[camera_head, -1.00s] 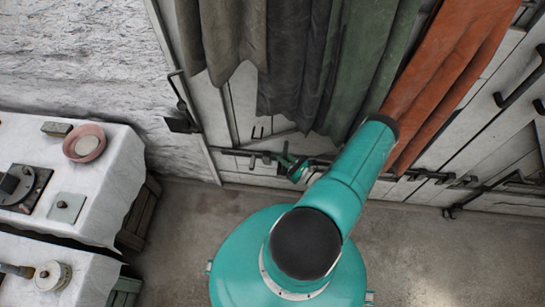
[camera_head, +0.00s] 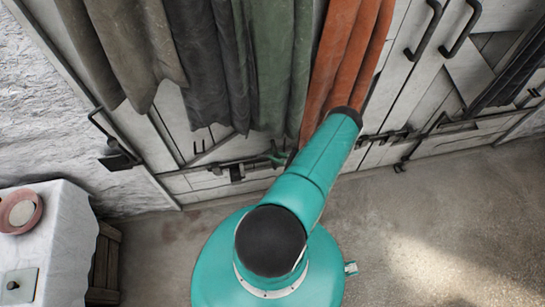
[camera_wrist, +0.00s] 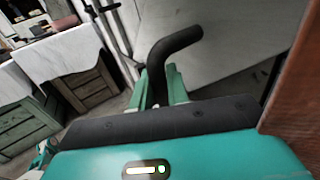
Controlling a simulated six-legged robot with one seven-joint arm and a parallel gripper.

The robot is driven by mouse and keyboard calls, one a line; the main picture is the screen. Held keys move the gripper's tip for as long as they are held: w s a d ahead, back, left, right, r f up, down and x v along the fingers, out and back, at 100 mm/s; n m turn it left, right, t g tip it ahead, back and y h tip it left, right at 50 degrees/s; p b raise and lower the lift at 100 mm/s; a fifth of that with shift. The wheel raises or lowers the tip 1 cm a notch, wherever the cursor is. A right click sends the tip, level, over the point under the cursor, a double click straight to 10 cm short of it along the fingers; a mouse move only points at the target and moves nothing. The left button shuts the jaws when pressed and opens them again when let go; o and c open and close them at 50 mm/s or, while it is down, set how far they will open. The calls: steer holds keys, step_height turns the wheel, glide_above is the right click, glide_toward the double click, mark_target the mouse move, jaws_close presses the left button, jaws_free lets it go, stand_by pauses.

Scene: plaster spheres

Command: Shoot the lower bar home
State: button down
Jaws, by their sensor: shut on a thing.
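The lower bar (camera_head: 205,166) is a dark metal rod running low across the pale plank door, below the hanging cloths. In the wrist view its dark bent handle (camera_wrist: 170,47) rises between my two green fingers. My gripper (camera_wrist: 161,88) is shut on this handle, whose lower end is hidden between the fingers. In the head view my gripper (camera_head: 277,158) is small, at the bar, just right of a dark bracket (camera_head: 236,172). My teal arm covers the stretch of bar right of it. Whether the bar's end sits in its socket cannot be told.
Grey, green and orange cloths (camera_head: 340,55) hang close above the gripper. More dark bolts and brackets (camera_head: 390,135) sit on the door to the right. A white-draped table (camera_head: 60,235) stands at left. The concrete floor (camera_head: 430,220) at right is clear.

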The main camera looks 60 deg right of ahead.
steer(key=shift+s+d, duration=0.3)
steer(key=c, duration=1.5)
jaws_free()
steer(key=shift+o, duration=0.2)
steer(key=shift+w+a, duration=0.1)
steer(key=s+d, duration=0.1)
steer(key=s, duration=1.2)
steer(key=shift+s, duration=0.4)
